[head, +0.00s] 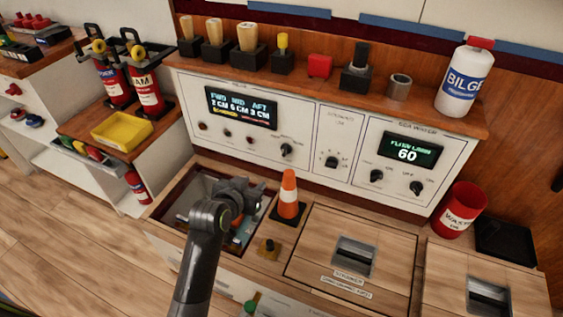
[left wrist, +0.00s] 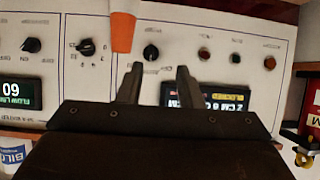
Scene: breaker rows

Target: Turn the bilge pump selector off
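The bilge panel (head: 240,130) has a display reading FWD, MID, AFT with 2 CM, 6 CM, 3 CM. A black selector knob (head: 286,150) sits at its right, with labels too small to read; its pointer direction is unclear. In the upside-down left wrist view, this knob (left wrist: 151,52) lies ahead of and between the fingertips, apart from them. My left gripper (head: 245,190) is over the open hatch, below and left of the knob. In the left wrist view its two fingers (left wrist: 158,72) are spread with nothing between them. My right gripper is not in view.
An orange cone (head: 289,196) stands just right of my left gripper, in front of the panel. Other knobs (head: 331,162) and (head: 377,176) are to the right. A shelf (head: 425,108) with levers and a BILGE bottle (head: 464,82) overhangs the panel. A red bucket (head: 459,209) stands at right.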

